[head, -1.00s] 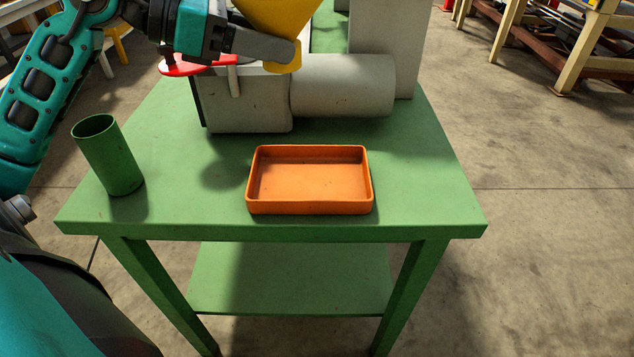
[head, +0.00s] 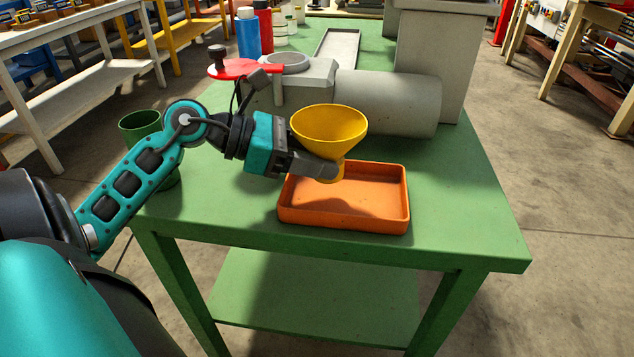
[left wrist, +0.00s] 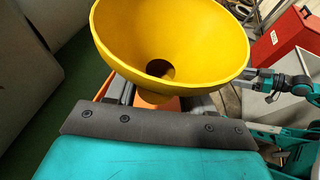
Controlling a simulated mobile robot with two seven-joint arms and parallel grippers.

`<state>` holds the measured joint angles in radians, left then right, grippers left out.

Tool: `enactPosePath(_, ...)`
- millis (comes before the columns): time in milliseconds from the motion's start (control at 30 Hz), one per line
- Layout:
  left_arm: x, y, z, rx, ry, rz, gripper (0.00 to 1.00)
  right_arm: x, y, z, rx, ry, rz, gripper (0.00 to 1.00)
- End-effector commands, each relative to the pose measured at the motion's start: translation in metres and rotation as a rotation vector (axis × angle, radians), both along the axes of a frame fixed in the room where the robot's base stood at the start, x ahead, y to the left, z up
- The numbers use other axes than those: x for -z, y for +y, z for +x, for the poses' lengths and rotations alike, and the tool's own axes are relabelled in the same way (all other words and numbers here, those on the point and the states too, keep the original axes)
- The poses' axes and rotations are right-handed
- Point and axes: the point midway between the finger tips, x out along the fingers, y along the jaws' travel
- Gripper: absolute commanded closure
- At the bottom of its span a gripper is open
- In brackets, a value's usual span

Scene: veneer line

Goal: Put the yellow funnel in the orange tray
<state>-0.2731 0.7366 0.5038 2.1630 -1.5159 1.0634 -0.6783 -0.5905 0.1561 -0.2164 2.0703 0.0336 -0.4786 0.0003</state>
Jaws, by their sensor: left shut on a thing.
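The yellow funnel (head: 328,127) is upright, wide mouth up, in my left gripper (head: 328,170). The gripper is shut on its narrow lower part. In the head view the funnel appears over the back left part of the orange tray (head: 345,222), which stands on the green table and looks empty. The funnel's exact height above the tray is hard to tell. In the left wrist view the funnel (left wrist: 170,45) fills the upper middle and hides most of the fingers; a bit of orange shows beneath it.
A grey machine (head: 385,100) with a cylinder stands behind the tray. A green cup (head: 140,124) is partly hidden behind my left arm. Blue (head: 248,36) and red (head: 264,30) bottles stand farther back. The green table (head: 470,215) is clear right of the tray.

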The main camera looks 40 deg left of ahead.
Motion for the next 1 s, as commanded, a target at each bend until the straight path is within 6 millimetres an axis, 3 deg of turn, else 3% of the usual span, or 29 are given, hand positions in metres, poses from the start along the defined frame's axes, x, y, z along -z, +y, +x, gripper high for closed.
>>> enactPosePath(333,0.044,0.0,0.0,-0.001,0.003,-0.001,0.78,0.011,0.0,0.0,0.002,0.0,0.001,0.21)
enactPosePath(767,0.051,0.0,0.0,0.0,0.0,0.001,0.78,0.015,0.001,0.0,0.006,0.001,0.006,0.21)
enactPosePath(800,0.05,0.0,0.0,0.0,0.0,0.001,0.46,0.014,0.001,0.0,0.006,0.001,0.006,0.21)
enactPosePath(1000,0.049,0.0,0.0,0.0,0.001,0.001,0.26,0.014,0.001,0.0,0.006,0.002,0.005,0.21)
